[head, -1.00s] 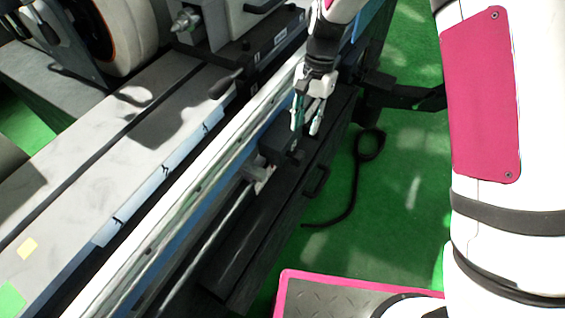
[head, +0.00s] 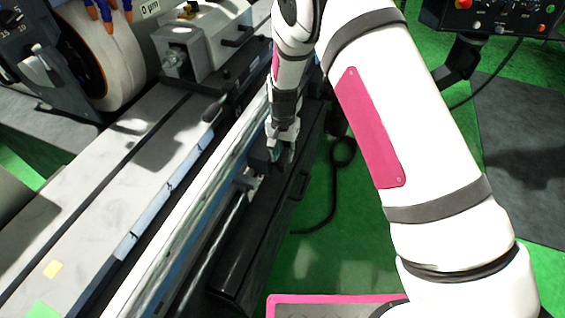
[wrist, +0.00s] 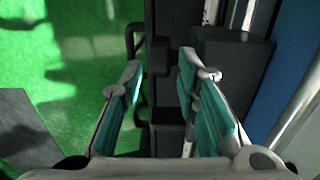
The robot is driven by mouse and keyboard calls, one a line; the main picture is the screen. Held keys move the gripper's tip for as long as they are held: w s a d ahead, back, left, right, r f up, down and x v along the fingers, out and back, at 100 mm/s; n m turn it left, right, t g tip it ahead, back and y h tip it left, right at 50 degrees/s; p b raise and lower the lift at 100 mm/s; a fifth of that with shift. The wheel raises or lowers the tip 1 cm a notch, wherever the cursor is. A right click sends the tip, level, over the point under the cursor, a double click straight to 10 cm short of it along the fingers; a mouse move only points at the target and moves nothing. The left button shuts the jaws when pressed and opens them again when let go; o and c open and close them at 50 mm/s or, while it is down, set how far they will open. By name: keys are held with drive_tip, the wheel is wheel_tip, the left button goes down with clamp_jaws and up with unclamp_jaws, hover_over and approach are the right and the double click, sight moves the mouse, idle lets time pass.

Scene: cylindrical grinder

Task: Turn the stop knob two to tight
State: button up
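My gripper (head: 284,158) is low over the front rail area of the grinder in the head view, close beside a dark block (head: 260,158). In the wrist view my gripper (wrist: 162,72) is open, with its two teal-padded fingers apart. A small dark knob-like part (wrist: 160,55) shows between and beyond the fingertips; I cannot tell for sure that it is stop knob two. The dark block (wrist: 230,62) also stands right of the right finger in the wrist view. No grip on anything shows. In the head view the fingers partly hide this spot.
A black handle (head: 298,186) sticks out from the dark front housing (head: 232,245). A long pale rail (head: 185,225) runs along the machine. A grinding wheel (head: 105,62) and a control panel (head: 500,18) are farther back. Green floor (head: 335,225) lies open to the right.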

sight(283, 162)
drive_tip(key=shift+f, duration=2.25)
clamp_jaws()
